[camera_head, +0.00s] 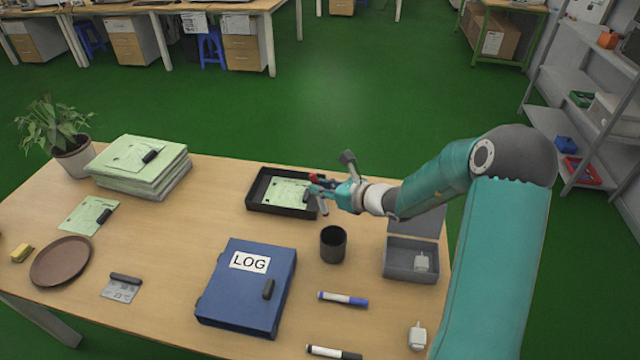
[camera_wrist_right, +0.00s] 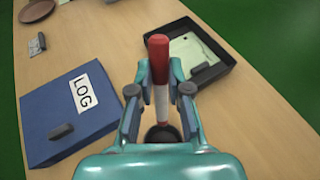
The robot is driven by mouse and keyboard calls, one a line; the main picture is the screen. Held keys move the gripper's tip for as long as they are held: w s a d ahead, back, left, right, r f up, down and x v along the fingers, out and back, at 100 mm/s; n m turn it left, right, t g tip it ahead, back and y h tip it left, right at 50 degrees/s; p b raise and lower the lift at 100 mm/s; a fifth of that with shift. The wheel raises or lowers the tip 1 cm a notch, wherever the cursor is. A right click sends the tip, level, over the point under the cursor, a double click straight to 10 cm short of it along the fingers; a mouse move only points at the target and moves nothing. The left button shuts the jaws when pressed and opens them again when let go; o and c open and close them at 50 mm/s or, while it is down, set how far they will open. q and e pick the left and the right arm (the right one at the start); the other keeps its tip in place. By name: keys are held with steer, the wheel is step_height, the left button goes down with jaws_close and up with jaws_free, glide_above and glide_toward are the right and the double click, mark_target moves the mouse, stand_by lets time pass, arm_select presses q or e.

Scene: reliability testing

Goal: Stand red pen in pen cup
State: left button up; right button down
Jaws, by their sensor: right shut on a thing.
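The red pen (camera_wrist_right: 158,55) shows a red end and a white body in the right wrist view. My right gripper (camera_wrist_right: 158,100) is shut on it, with a finger on each side. In the head view my right gripper (camera_head: 320,189) is raised beside the tray's right edge, and a bit of red shows at it. The dark pen cup (camera_head: 333,245) stands upright and lies below the gripper in the head view. In the right wrist view the pen cup (camera_wrist_right: 162,133) shows partly, beyond the pen's lower end. The pen's lower tip is not clear. My left gripper is out of view.
A black tray (camera_head: 253,190) holding papers is behind the cup. A blue LOG binder (camera_head: 240,300) lies to its left, a grey open box (camera_head: 410,270) to its right. A blue marker (camera_head: 343,298) and a dark marker (camera_head: 333,352) lie in front.

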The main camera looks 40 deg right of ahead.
mark_target(327, 211)
steer(key=shift+s+d+f+b, duration=0.1)
steer(key=shift+s+f+b, duration=0.25)
steer(key=shift+f, duration=0.45)
steer(key=shift+s+f+b, duration=0.25)
steer(key=shift+f+b, duration=0.2)
steer(key=shift+f, duration=0.35)
steer(key=shift+s+d+f+b, duration=0.1)
steer(key=shift+s+f+b, duration=0.25)
steer(key=shift+f, duration=0.45)
steer(key=f+b, duration=0.1)
steer(key=s+f+b, duration=0.1)
steer(key=b, duration=0.1)
steer(key=f+b, duration=0.1)
steer(key=f, duration=0.1)
steer(key=shift+s+f+b, duration=0.1)
steer(key=shift+s+b, duration=0.2)
steer(key=shift+b, duration=0.05)
steer(key=c, duration=1)
jaws_free()
steer(key=shift+c, duration=0.2)
steer(key=v, duration=1.2)
